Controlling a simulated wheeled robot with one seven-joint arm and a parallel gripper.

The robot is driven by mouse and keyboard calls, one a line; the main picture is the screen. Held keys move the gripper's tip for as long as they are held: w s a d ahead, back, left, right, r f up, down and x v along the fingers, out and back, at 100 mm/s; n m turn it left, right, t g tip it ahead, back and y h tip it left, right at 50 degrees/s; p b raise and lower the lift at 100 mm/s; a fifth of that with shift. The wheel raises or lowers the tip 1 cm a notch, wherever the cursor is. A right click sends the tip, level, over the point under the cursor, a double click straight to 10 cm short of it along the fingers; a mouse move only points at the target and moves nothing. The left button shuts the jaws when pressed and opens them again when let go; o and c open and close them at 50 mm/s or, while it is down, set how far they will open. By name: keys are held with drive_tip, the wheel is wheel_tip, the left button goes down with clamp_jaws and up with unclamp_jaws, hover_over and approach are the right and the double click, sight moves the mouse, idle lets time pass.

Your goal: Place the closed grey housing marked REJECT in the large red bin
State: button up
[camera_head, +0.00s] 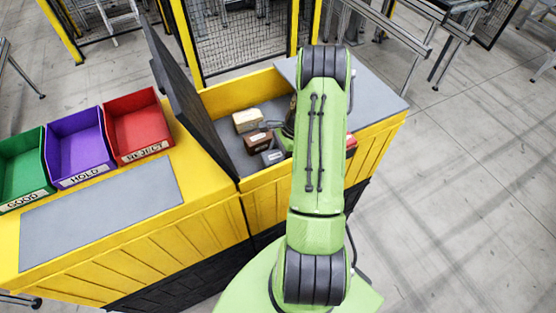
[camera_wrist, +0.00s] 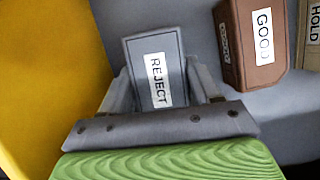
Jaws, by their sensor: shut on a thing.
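The closed grey housing (camera_wrist: 152,60) with the white REJECT label sits between the two fingers of my gripper (camera_wrist: 160,88) in the wrist view, and the gripper is shut on it. In the head view the grey housing (camera_head: 272,157) is inside the yellow-walled box, near its front wall. My arm hides most of the gripper there. The large red bin (camera_head: 143,150), labelled REJECT, stands at the left on the yellow bench, right of the purple bin. I see nothing in it.
A brown housing (camera_wrist: 255,45) marked GOOD and a tan housing (camera_wrist: 313,35) marked HOLD stand right of the grip. The dark raised lid (camera_head: 190,95) stands between box and bins. The purple HOLD bin (camera_head: 80,145) and green GOOD bin (camera_head: 22,165) are farther left.

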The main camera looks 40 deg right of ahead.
sight(278, 155)
wheel_tip(278, 155, up, 8)
drive_tip(key=shift+r, duration=0.25)
